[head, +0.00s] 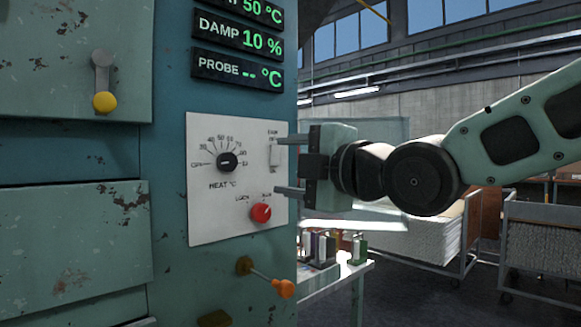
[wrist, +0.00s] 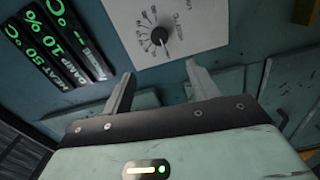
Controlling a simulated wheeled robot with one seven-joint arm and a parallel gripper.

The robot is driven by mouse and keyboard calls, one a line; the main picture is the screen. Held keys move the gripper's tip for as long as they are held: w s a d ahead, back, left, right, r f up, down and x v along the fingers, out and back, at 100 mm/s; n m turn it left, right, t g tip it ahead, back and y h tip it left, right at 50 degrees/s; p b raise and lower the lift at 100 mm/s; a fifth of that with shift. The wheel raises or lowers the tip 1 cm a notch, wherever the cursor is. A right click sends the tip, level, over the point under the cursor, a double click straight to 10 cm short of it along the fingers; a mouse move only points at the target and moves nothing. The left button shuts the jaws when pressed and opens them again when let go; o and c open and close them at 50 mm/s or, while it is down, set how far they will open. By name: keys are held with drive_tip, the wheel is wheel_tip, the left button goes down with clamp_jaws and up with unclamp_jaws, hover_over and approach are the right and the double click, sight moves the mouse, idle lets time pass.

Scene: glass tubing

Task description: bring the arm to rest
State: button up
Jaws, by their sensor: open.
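My arm (head: 520,130) reaches in from the right in the head view. My gripper (head: 279,164) is open and empty, its two fingers apart one above the other, pointing left at the white control panel (head: 205,222). The upper fingertip overlaps the small switch (head: 274,157) in the picture; I cannot tell if it touches. The lower fingertip is above and right of the red knob (head: 261,212). In the wrist view my gripper (wrist: 160,76) also shows spread fingers with nothing between them, and the black heat dial (wrist: 160,36) beyond.
The teal cabinet (head: 170,170) fills the left. Its displays (head: 237,70) read 50 °C, 10 % and a blank probe. An orange-tipped lever (head: 282,288) sticks out below the panel. A small table (head: 340,283) with several items and wheeled carts (head: 540,245) stand at right.

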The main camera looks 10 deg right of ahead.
drive_tip(key=s+f+m+g+h, duration=0.2)
drive_tip(key=s+f+m+g, duration=0.25)
drive_tip(key=f, duration=0.65)
drive_tip(key=s+f+m+g+h, duration=0.3)
drive_tip(key=s+f+m, duration=0.15)
drive_tip(key=f, duration=0.65)
drive_tip(key=s+d+f+m+g+h, duration=0.25)
drive_tip(key=s+f+g, duration=0.2)
drive_tip(key=s, duration=0.35)
drive_tip(key=s+d+f+m+g+h, duration=0.2)
drive_tip(key=s+d+f+m+g, duration=0.15)
drive_tip(key=s+f, duration=0.3)
wheel_tip(320, 180, up, 15)
drive_tip(key=s+m+p, duration=0.1)
drive_tip(key=p, duration=1.4)
drive_tip(key=shift+d, duration=0.25)
